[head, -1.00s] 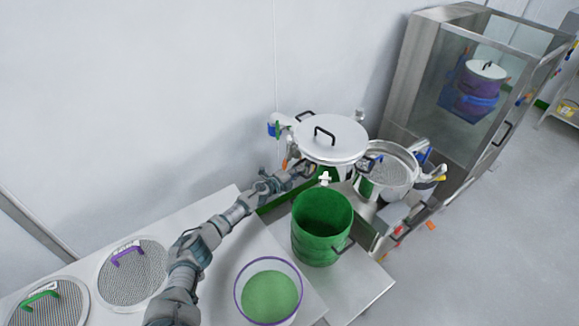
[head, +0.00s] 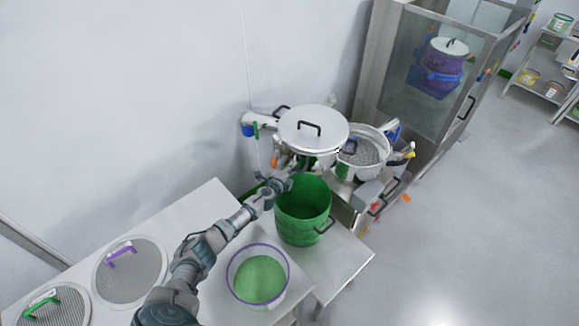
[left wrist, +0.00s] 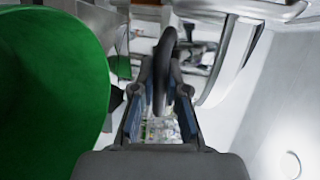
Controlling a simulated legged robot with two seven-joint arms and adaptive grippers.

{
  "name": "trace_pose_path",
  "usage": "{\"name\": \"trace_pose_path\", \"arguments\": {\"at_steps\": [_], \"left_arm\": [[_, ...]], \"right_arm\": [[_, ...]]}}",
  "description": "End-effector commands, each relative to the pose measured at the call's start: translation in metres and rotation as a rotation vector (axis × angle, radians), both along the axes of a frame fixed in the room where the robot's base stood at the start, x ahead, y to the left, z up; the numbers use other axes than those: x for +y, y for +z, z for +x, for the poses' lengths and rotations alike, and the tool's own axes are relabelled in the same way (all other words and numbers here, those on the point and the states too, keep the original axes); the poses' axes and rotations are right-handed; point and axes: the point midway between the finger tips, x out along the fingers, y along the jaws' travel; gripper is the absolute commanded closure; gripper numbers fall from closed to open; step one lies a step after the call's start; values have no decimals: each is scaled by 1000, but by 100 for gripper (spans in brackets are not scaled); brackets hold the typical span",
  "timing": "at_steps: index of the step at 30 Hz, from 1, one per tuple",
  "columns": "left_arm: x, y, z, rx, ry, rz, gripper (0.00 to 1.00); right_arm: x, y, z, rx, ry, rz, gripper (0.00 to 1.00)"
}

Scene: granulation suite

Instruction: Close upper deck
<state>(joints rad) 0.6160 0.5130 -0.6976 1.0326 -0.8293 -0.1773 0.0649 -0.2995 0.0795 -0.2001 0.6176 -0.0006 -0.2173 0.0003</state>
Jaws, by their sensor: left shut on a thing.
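The upper deck is a round steel vessel (head: 312,146) with a flat lid (head: 325,120) and a black lid handle (head: 308,128). It stands at the machine in the head view, beside an open steel pan with a mesh floor (head: 366,152). My left gripper (head: 282,172) is at the near left side of the deck, above the rim of the green bucket. In the left wrist view, my left gripper (left wrist: 160,105) is shut on a dark curved handle (left wrist: 166,62). The handle's joint to the deck is unclear. My right gripper is not in view.
A green bucket (head: 303,215) stands close below my left gripper. A clear tub of green powder (head: 258,277) and round mesh screens (head: 131,271) are on the white table (head: 205,209). A glass-fronted steel cabinet (head: 391,60) is behind right. The floor at right is clear.

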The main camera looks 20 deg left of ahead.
Motion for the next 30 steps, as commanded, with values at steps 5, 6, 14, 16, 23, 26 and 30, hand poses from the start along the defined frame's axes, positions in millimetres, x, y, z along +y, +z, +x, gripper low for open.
{"name": "trace_pose_path", "arguments": {"at_steps": [5,6,14,16,23,26,30], "left_arm": [[0,-3,-1,5,-2,1,80],[0,-3,-1,5,-2,1,70],[1,-1,-1,2,0,1,61],[1,-1,-2,1,1,2,61],[4,3,-18,-2,1,4,61],[4,5,-36,3,-3,4,61],[5,11,-64,5,-3,4,61]], "right_arm": [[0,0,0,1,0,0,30],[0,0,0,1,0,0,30],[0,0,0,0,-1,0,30],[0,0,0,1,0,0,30],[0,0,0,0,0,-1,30],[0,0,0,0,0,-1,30],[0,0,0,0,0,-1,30]]}}
